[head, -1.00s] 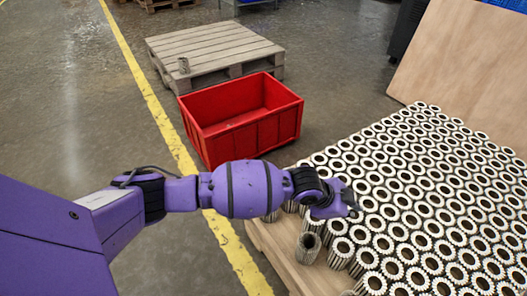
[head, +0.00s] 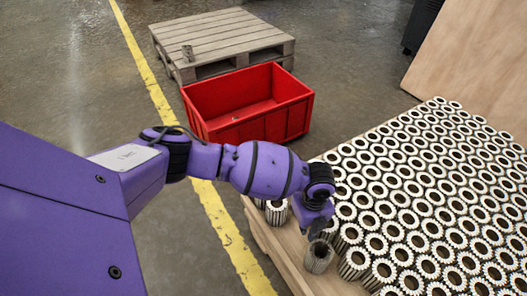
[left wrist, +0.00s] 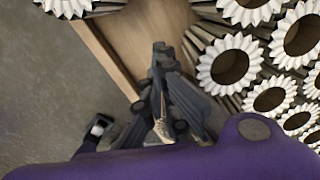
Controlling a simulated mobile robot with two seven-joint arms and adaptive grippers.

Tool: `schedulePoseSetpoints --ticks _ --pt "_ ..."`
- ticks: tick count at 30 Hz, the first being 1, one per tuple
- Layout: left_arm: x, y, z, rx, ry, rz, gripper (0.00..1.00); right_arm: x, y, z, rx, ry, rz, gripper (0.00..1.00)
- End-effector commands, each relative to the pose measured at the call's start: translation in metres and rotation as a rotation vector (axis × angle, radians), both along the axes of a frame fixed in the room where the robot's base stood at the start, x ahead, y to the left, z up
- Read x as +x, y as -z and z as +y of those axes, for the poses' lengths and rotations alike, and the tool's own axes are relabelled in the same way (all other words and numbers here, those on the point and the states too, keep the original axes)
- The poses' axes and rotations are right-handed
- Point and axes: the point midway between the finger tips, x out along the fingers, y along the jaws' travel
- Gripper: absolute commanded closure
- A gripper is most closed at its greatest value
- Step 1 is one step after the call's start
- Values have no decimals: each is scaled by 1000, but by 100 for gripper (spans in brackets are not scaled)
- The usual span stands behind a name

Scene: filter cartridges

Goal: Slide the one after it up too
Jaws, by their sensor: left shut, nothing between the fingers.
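The filter cartridges are grey pleated cylinders with white toothed ring tops, packed upright in rows on a wooden board (head: 262,232). Another cartridge (head: 276,212) stands at the edge, left of my wrist. My right gripper is out of view.
A red crate (head: 300,113) stands on the floor beyond the board, with a small item inside. A tall wooden panel (head: 475,65) rises at the back right. Floor at left is clear.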

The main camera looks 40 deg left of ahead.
Motion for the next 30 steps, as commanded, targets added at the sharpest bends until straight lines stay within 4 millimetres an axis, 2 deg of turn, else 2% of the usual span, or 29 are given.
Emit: schedulePoseSetpoints --ticks 1,3,9,23,30 --pt "1 13 -1 -1 0 1 100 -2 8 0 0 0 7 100" --pt "1 24 0 0 0 0 100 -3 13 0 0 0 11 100" --pt "2 43 0 0 -1 -4 100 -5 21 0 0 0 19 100" --pt "1 44 -3 -2 0 -5 100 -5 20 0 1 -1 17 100" --pt "-27 39 -43 -5 2 -5 100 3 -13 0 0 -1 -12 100"
